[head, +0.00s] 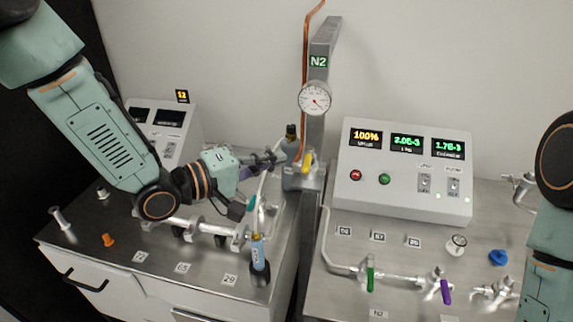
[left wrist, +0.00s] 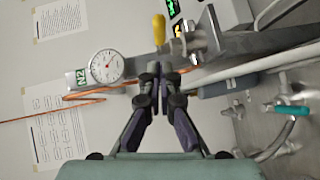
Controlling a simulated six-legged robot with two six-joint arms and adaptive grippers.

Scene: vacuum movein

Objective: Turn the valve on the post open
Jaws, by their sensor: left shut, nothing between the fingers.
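The grey post (head: 320,100) stands between the two benches and bears a green N2 label and a round dial gauge (head: 314,98). Low on the post is a valve with a yellow handle (head: 307,162). The yellow handle also shows in the left wrist view (left wrist: 159,29), beyond my fingertips. My left gripper (head: 275,157) is shut and empty, just left of the valve. In the left wrist view its fingers (left wrist: 162,88) meet below the handle in the picture, apart from it. My right arm shows at the right edge, but its gripper is out of view.
A control box (head: 405,175) with lit displays stands right of the post. Green (head: 370,279) and purple (head: 446,291) valve handles sit on the right bench. A blue-bodied item (head: 258,252) and pipework stand on the left bench, below my left arm. A copper tube (head: 305,50) runs up the post.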

